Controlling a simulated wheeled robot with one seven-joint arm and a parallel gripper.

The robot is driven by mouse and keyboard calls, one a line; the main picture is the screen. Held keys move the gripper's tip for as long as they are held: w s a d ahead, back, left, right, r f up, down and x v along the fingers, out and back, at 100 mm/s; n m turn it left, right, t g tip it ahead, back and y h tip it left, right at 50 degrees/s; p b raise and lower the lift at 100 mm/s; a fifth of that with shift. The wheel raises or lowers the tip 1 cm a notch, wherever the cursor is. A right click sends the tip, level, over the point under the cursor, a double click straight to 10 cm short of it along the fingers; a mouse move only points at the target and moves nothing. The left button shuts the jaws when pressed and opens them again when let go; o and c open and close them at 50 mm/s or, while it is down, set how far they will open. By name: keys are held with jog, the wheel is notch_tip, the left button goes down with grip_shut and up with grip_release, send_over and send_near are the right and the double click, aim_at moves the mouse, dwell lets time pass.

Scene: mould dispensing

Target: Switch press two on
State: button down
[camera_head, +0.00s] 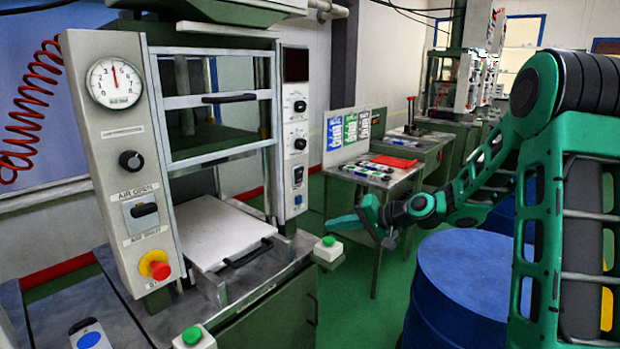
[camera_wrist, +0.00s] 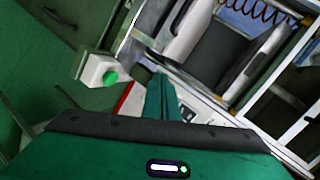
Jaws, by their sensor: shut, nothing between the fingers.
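A press (camera_head: 120,150) with a grey control column and round gauge stands at the left. I cannot read a press number on it. Its right column carries a dark display (camera_head: 296,65), two black knobs (camera_head: 299,105) and a small blue-and-black switch (camera_head: 298,175). I cannot tell the switch's position. My gripper (camera_head: 340,224) is shut and empty, in the air to the right of that column, apart from it. In the wrist view its green fingers (camera_wrist: 160,97) lie together in front of the tilted press.
Green-buttoned boxes (camera_head: 328,249) (camera_head: 194,337) stand at the press's front corners; one shows in the wrist view (camera_wrist: 98,70). A red stop button (camera_head: 155,266) is on the left column. A blue drum (camera_head: 455,285) stands below my arm. A side table (camera_head: 400,182) is behind.

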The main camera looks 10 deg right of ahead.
jog(key=w+d+r+m+t+y, duration=0.2)
jog(key=w+d+r+m+t, duration=0.2)
jog(key=w+r+m+t, duration=0.1)
jog(key=w+r+t, duration=0.1)
jog(key=w, duration=0.1)
jog(key=shift+w+d+r+m+y, duration=0.2)
jog(key=shift+w+r+m+y, duration=0.1)
jog(key=shift+w+r+y, duration=0.1)
